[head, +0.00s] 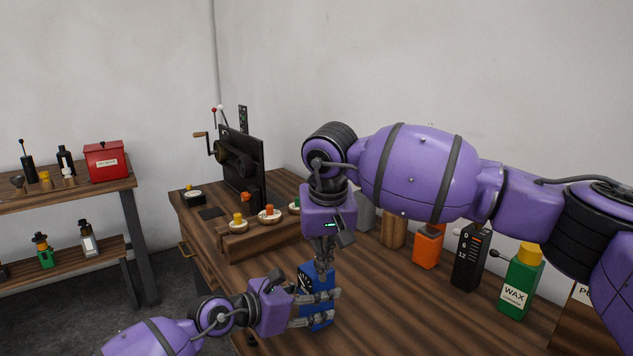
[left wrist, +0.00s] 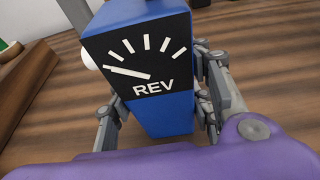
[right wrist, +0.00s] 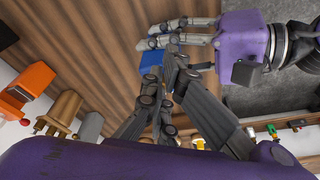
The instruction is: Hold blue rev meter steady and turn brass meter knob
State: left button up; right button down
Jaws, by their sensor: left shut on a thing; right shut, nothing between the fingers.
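The blue rev meter (head: 314,312) stands on the wooden bench. In the left wrist view the meter (left wrist: 165,118) shows a black dial marked REV with a white needle pointing left. My left gripper (head: 325,308) is shut on the meter, one finger on each side of its body. My right gripper (head: 322,266) points down, fingers shut and empty, just above the meter's top. In the right wrist view its fingertips (right wrist: 170,66) overlap the blue meter (right wrist: 152,58). I cannot tell whether they touch it. The brass knob cannot be made out.
An orange box (head: 428,246), a black gauge box (head: 470,257) and a green WAX bottle (head: 519,285) stand to the right. A wooden block (head: 258,239) with mushroom-shaped buttons and a black crank machine (head: 240,165) stand behind left. My right arm spans the bench.

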jog(key=shift+w+f, duration=0.1)
jog(key=shift+f, duration=0.15)
jog(key=shift+a, duration=0.2)
jog(key=shift+a, duration=0.3)
dwell(0.4)
jog(key=shift+s+r, duration=0.1)
jog(key=shift+s, duration=0.3)
jog(key=w+v, duration=0.1)
jog(key=v, duration=0.5)
jog(key=shift+w+r, duration=0.2)
jog(key=shift+w, duration=0.05)
jog(key=s+x, duration=0.1)
jog(key=x, duration=0.5)
jog(key=shift+s+d+f, duration=0.15)
jog(key=shift+s+d, duration=0.05)
jog(key=shift+d, duration=0.3)
